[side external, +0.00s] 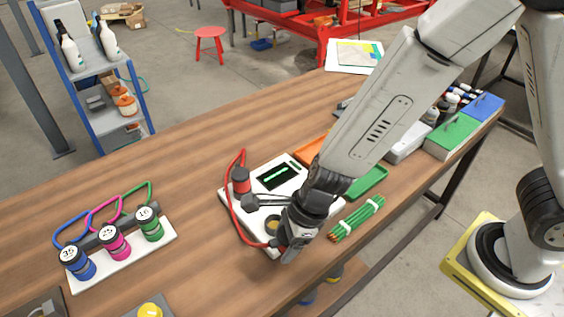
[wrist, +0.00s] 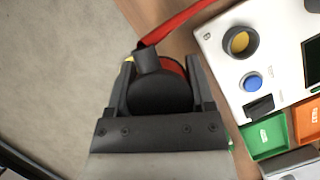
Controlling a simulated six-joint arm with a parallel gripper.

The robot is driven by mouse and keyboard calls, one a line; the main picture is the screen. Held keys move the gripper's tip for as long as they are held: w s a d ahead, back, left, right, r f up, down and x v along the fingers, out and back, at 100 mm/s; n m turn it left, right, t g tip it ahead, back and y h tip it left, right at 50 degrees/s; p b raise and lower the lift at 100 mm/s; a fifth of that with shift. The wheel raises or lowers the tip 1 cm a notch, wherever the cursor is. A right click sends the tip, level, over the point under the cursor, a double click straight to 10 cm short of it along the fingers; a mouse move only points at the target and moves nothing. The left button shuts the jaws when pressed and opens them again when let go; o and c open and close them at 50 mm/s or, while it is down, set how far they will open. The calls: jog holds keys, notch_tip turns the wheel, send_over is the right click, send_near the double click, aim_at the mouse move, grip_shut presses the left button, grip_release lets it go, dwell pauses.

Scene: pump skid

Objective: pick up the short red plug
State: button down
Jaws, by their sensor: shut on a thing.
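My gripper (wrist: 160,88) is shut on a dark round plug (wrist: 158,97) with a red band, its fingers on either side of it. A red cable runs from the plug toward the top of the wrist view. In the side view my gripper (side external: 288,245) is low at the near edge of the white panel, and its jaws and the held plug are mostly hidden. The red cable (side external: 229,208) loops from there to a dark, red-banded connector (side external: 241,181) at the panel's left side.
Green rods (side external: 357,218) lie at right. A white rack (side external: 165,240) holds blue, magenta and green plugs. The table's front edge is close.

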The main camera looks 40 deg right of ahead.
jog(key=shift+s+d+r, duration=0.2)
jog(key=shift+s+d, duration=0.05)
jog(key=shift+s, duration=0.2)
jog(key=shift+w, duration=0.15)
dwell(0.3)
jog(key=shift+w, duration=0.3)
jog(key=w+d+m, duration=0.1)
jog(key=w+d, duration=0.3)
jog(key=w, duration=0.7)
jog(key=shift+w+d+f+m, duration=0.2)
jog(key=shift+d+f+m, duration=0.1)
jog(key=shift+f, duration=0.1)
send_over(267, 223)
jog(key=shift+t, duration=0.3)
jog(key=shift+s+d+f, duration=0.1)
jog(key=shift+s+f, duration=0.05)
jog(key=shift+f, duration=0.7)
jog(key=shift+s+d+f, duration=0.1)
jog(key=shift+s+f, duration=0.05)
jog(key=shift+f, duration=0.75)
jog(key=shift+s+d+f, duration=0.1)
jog(key=shift+s+f, duration=0.05)
jog(key=shift+f, duration=0.7)
jog(key=shift+f, duration=1.4)
